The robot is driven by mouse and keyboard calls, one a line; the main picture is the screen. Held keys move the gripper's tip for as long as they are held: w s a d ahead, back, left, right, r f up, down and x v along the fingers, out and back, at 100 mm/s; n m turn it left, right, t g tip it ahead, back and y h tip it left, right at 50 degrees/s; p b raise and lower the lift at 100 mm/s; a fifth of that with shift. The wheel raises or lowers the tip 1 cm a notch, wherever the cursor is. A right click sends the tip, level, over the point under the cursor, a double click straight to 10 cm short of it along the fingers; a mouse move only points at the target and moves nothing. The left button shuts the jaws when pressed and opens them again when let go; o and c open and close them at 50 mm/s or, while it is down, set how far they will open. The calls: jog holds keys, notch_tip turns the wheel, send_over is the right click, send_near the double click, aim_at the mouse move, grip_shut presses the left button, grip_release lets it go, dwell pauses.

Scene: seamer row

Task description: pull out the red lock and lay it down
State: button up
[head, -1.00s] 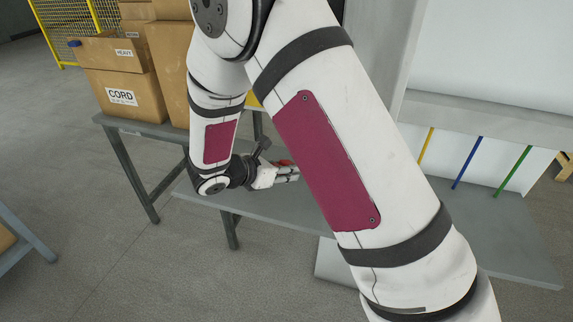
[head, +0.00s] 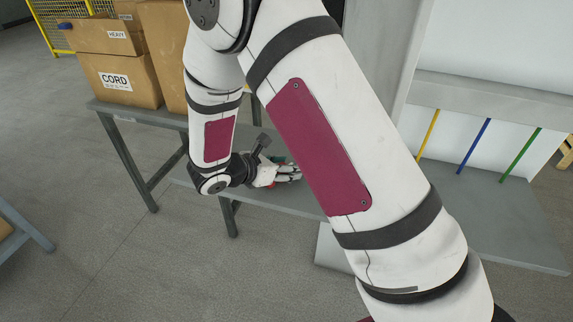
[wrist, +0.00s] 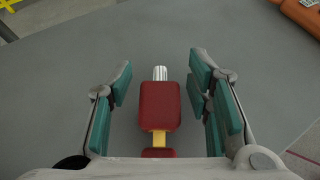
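The red lock (wrist: 160,106) shows in the wrist view as a red block with a silver ribbed end at the top and a yellow stem with a red piece below it. My gripper (wrist: 160,74) is open, with its teal-padded fingers on either side of the lock and a visible gap on both sides. The lock is over a grey surface; I cannot tell whether it rests on it. In the head view my gripper (head: 287,173) is low over the grey bench, partly hidden by my arm, and the lock cannot be made out there.
The grey bench (head: 500,238) extends right and is mostly clear. Cardboard boxes (head: 122,78) stand on a table at the left. Yellow, blue and green rods (head: 473,147) stand at the right. In the wrist view, an orange-brown object (wrist: 300,14) lies at the top right corner.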

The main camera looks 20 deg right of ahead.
jog(key=v, duration=1.2)
dwell(0.5)
